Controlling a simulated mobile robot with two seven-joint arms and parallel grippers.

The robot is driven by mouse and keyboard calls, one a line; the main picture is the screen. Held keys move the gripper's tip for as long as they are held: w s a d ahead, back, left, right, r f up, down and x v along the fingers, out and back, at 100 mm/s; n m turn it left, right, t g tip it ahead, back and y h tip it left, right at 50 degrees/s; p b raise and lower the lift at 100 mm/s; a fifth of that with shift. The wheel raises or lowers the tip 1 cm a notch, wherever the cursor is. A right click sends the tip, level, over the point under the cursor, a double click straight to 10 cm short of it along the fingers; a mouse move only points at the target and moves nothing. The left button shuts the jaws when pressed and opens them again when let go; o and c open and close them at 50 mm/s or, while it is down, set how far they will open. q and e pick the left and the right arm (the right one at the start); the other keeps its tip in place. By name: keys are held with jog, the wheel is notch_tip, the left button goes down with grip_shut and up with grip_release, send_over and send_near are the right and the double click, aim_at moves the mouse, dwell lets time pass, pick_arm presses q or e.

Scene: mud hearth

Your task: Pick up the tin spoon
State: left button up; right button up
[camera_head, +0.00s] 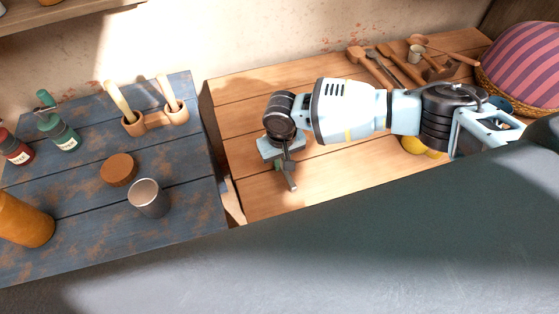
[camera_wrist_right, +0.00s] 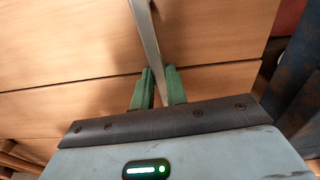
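The tin spoon shows in the right wrist view as a long grey metal strip (camera_wrist_right: 148,35) running between the green fingertips of my right gripper (camera_wrist_right: 158,84). The fingers are close against both sides of it. In the head view my right gripper (camera_head: 285,158) points down over the left part of the wooden table, and a short grey length of the spoon (camera_head: 291,183) sticks out below it. The spoon's bowl is not clearly seen. Whether the spoon touches the table is hard to tell. My left gripper is not in view.
The wooden table (camera_head: 330,185) has wooden utensils (camera_head: 400,66) and a small cup (camera_head: 416,53) at the back, and a striped basket (camera_head: 525,65) at right. A gap separates it from the blue table (camera_head: 90,185), which holds a tin cup (camera_head: 148,198), bottles and wooden cups.

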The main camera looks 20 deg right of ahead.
grip_shut()
jog(key=shift+r, duration=0.15)
jog(key=shift+r, duration=0.6)
notch_tip(320, 180, up, 2)
jog(key=shift+r, duration=0.25)
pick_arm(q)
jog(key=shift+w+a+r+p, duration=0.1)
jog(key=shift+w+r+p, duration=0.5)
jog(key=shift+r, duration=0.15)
pick_arm(e)
jog(key=s+a, duration=0.3)
jog(key=a, duration=0.1)
jog(key=s+a, duration=0.4)
jog(key=s+a+r, duration=0.1)
jog(key=s+a, duration=0.2)
jog(key=a, duration=0.1)
jog(key=shift+s, duration=0.35)
